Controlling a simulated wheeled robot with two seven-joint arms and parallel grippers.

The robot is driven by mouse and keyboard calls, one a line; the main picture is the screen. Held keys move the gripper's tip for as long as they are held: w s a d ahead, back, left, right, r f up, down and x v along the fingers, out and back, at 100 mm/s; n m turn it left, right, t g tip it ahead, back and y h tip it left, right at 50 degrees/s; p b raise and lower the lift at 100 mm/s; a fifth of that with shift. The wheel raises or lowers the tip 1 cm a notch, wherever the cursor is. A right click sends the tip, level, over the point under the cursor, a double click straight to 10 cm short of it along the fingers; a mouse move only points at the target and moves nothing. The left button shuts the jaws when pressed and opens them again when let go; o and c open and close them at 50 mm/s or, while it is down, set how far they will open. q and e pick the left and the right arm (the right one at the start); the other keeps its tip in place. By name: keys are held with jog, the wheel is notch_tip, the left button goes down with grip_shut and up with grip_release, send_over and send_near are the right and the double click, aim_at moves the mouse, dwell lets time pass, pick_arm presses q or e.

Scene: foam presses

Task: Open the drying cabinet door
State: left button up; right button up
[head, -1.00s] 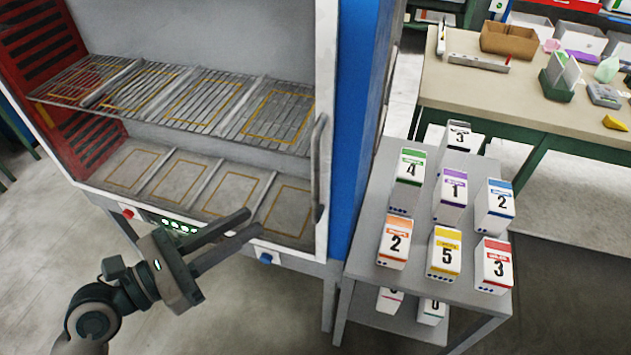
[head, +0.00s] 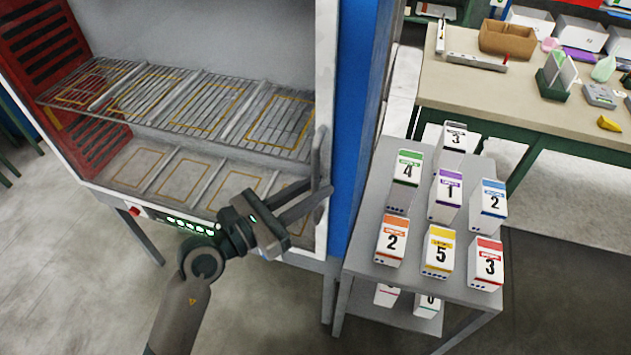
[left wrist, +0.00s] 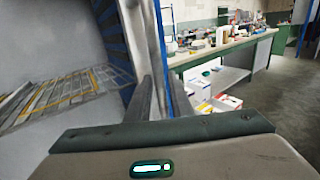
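The drying cabinet (head: 352,150) has blue sides and a white-framed front door (head: 327,60). The door looks shut, with the interior showing through it. A grey vertical bar handle (head: 318,158) is on the door's right edge. My left gripper (head: 317,188) is at the lower end of the handle, its two fingers apart and pointing right. The fingertips overlap the handle in the head view; whether they touch it I cannot tell. The left wrist view shows both fingers (left wrist: 163,98) apart near the cabinet's edge. My right gripper is not in view.
Inside are a wire rack (head: 190,105) and a lower shelf with yellow outlines. A red button (head: 136,211) and a lit panel (head: 190,226) sit below. A grey cart (head: 385,262) with several numbered cartons stands close on the right. A workbench (head: 470,90) is behind it.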

pick_arm(q)
jog(key=shift+w+d, duration=0.2)
jog(key=shift+d, duration=0.05)
grip_shut()
